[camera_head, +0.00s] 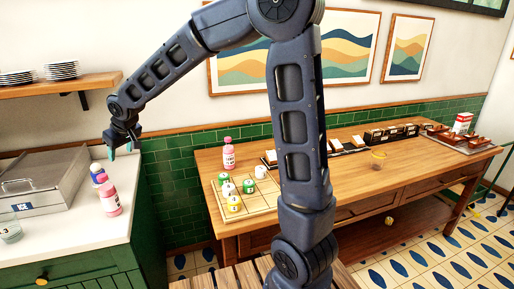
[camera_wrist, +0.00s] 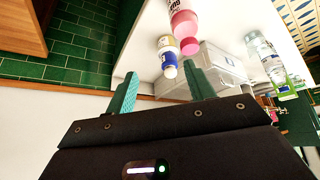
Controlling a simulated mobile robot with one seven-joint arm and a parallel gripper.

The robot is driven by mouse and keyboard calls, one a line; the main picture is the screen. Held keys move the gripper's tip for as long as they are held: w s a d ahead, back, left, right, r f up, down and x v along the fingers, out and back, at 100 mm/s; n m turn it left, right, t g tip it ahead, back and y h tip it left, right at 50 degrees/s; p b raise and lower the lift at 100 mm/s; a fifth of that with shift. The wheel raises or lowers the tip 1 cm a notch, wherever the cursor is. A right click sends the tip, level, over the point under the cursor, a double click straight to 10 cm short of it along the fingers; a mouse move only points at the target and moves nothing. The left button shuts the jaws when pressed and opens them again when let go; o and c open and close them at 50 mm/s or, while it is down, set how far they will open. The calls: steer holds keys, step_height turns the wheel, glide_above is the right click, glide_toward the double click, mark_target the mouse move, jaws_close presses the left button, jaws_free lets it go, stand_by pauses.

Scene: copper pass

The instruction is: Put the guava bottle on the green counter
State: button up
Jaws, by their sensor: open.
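A pink bottle with a white label (camera_head: 110,200) stands on the white top of the green counter (camera_head: 75,235); it also shows in the wrist view (camera_wrist: 183,20). A second pink bottle (camera_head: 229,155) stands on the wooden table. The labels are too small to read, so I cannot tell which is guava. A blue and white bottle (camera_head: 99,176) stands just behind the pink one on the counter, and shows in the wrist view (camera_wrist: 168,58). My gripper (camera_head: 120,150) is open and empty, above the counter's back right edge, apart from the bottles.
A steel ice bin (camera_head: 40,188) fills the counter's back left. A clear glass (camera_head: 10,229) stands at its left edge.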

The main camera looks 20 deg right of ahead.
steer(key=s+d+r+m+h, duration=0.1)
steer(key=s+d+r+m, duration=0.1)
steer(key=d, duration=0.8)
steer(key=s+d+r+m+h, duration=0.1)
steer(key=s+d+r, duration=0.1)
steer(key=d, duration=0.7)
steer(key=s+d+r+m+h, duration=0.2)
steer(key=d, duration=0.8)
steer(key=s+d+f+m, duration=0.2)
steer(key=s+d+m, duration=0.1)
steer(key=s+d, duration=1.2)
steer(key=shift+s+d+f+m, duration=0.2)
steer(key=shift+d+f+m, duration=0.1)
steer(key=shift+d+m, duration=0.1)
